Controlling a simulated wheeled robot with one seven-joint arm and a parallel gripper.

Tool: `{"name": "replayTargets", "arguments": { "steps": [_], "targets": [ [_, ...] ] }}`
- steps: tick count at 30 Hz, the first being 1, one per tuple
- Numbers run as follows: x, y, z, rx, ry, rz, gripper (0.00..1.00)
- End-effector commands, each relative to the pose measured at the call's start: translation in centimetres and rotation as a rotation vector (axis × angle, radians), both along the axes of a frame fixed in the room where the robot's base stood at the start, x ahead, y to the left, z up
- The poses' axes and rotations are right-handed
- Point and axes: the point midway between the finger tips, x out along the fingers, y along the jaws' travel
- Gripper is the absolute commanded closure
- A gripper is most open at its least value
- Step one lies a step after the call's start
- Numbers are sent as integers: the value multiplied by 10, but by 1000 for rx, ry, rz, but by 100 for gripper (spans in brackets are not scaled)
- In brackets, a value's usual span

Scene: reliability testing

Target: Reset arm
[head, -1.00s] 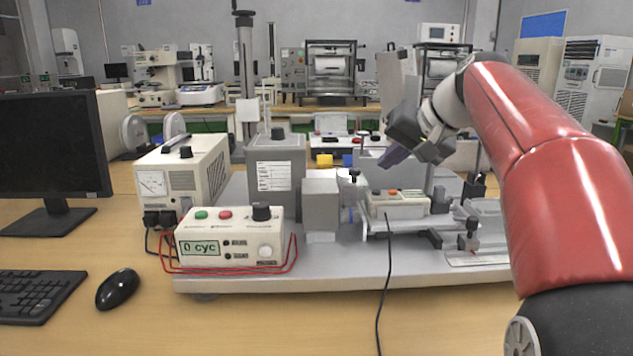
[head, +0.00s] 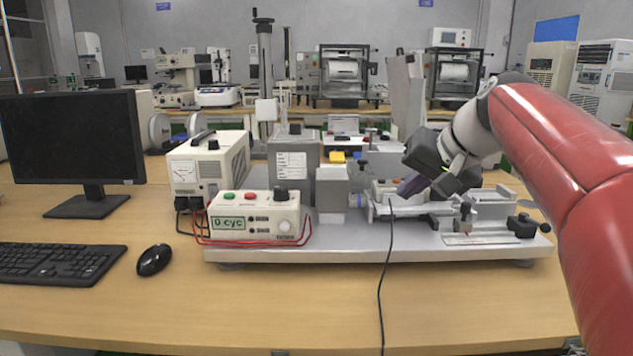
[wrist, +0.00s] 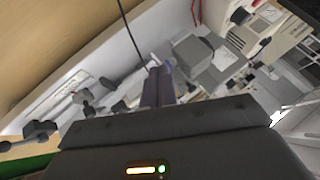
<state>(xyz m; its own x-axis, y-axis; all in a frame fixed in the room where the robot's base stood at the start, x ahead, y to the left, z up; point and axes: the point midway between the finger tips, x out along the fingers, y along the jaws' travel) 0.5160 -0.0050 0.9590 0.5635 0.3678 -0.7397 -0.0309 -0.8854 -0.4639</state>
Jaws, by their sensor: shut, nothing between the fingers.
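My gripper (head: 408,186) is at the end of my red arm, above the right part of the test rig (head: 340,243). It points down and to the left, over the small beige unit with the black cable. In the wrist view my gripper (wrist: 158,84) shows as two dark purple fingers side by side, closed together with nothing held. The rig's base plate, clamps and grey blocks lie beyond the fingers there. The control box (head: 254,218) reads "0 cyc" and has a green and a red button and a black knob on top.
A meter box (head: 209,165) stands behind the control box. A monitor (head: 70,140), keyboard (head: 60,264) and mouse (head: 154,260) are at the left. A black cable (head: 386,270) hangs over the table front. The front table strip (head: 270,310) is mostly clear.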

Motion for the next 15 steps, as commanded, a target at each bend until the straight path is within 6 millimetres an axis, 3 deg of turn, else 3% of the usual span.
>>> {"name": "replayTargets", "arguments": {
  "steps": [8,11,15],
  "targets": [
    [-64,6,-46,-87,43,-11,100],
    [-101,9,-77,-150,62,-7,100],
    [-162,12,-136,-277,83,11,100]
  ]
}}
